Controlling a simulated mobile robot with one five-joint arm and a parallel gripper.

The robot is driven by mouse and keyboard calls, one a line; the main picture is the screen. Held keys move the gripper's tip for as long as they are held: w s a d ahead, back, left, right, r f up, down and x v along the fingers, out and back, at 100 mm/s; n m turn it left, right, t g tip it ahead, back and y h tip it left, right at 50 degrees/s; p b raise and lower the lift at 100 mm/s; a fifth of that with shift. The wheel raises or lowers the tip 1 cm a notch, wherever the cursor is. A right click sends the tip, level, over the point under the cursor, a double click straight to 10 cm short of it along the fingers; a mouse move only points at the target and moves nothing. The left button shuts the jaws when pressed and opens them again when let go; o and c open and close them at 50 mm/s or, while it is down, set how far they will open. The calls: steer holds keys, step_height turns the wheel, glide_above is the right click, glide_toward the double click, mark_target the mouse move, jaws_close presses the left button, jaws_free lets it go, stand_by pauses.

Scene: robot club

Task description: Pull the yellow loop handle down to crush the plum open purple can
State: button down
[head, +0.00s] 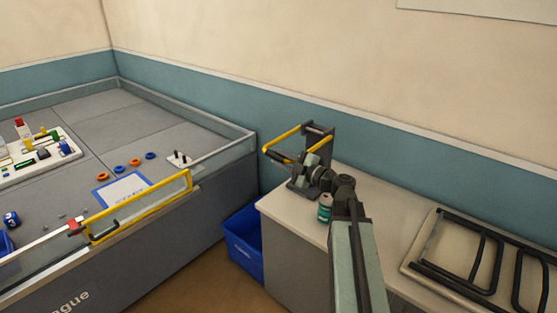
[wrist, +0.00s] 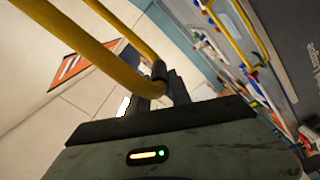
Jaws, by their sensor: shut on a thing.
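The yellow loop handle (head: 281,141) sticks out to the left from a dark upright crusher (head: 319,137) on the light bench. The loop stands out roughly level, near the crusher's upper part. My gripper (head: 308,161) is at the crusher, at the near side of the loop. In the wrist view the yellow bars (wrist: 84,48) run from the upper left down to my gripper (wrist: 160,92), which is shut on the near bar. I see no plum can in either view; my arm and gripper hide part of the crusher.
A teal can (head: 325,208) stands on the bench (head: 285,207) beside my arm. A blue bin (head: 243,246) is on the floor left of the bench. A rack with black bars (head: 470,262) lies on the bench at right. A walled game table (head: 150,110) fills the left.

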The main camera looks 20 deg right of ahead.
steer(key=shift+f, duration=0.2)
steer(key=c, duration=1.3)
jaws_free()
steer(key=shift+c, duration=0.2)
steer(key=shift+o, duration=0.7)
steer(key=shift+w+d+f, duration=0.1)
steer(key=v, duration=0.8)
